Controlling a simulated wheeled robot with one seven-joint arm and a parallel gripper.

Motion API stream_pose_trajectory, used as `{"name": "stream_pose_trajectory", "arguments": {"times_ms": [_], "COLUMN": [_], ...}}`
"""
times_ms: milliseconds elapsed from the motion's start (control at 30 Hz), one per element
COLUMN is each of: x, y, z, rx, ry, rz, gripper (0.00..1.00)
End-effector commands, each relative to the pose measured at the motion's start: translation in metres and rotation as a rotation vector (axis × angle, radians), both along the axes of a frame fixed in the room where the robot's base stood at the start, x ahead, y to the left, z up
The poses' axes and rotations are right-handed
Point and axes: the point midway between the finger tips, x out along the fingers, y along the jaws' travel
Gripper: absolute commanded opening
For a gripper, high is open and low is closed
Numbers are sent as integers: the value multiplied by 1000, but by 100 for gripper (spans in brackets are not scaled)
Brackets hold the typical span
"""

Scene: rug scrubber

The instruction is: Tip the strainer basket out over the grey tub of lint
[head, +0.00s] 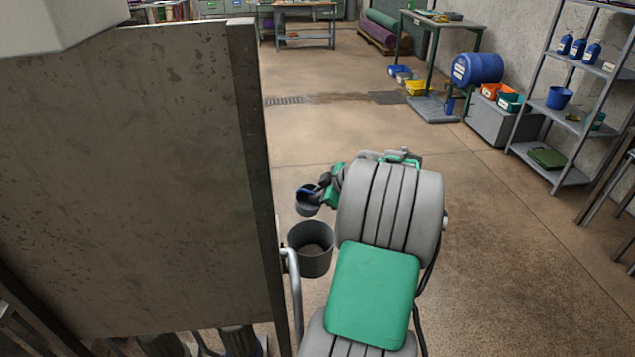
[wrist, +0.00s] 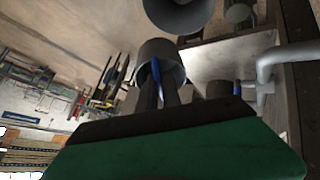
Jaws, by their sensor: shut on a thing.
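The strainer basket (head: 307,209) is a small grey cup with a blue handle part, and it looks roughly upright in the head view. My gripper (head: 319,191) is shut on it at its right side; the arm partly hides the hold. In the wrist view the basket (wrist: 159,52) shows just beyond my fingers (wrist: 163,93), with blue between them. The grey tub (head: 311,262) stands below the basket in the head picture, with brownish-grey lint (head: 313,250) inside. The basket appears just beyond the tub's far rim, not over its middle. Whether the basket holds anything is unclear.
A tall stained grey panel (head: 125,175) fills the left, close to the tub. A grey bent pipe (head: 294,290) rises between panel and arm. The floor beyond the basket is clear.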

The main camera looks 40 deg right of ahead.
Motion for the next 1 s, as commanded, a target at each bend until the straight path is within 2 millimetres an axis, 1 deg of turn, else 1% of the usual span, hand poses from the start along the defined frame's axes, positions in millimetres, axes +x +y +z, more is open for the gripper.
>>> {"name": "stream_pose_trajectory", "arguments": {"times_ms": [33, 333, 800, 1000], "x": [2, 9, 18, 18], "y": [-1, -6, -12, -13], "z": [14, 20, 27, 18], "rx": [24, 167, 351, 376], "ry": [34, 242, 511, 550], "rz": [3, 2, 2, 1], "gripper": [0, 0, 0, 0]}}
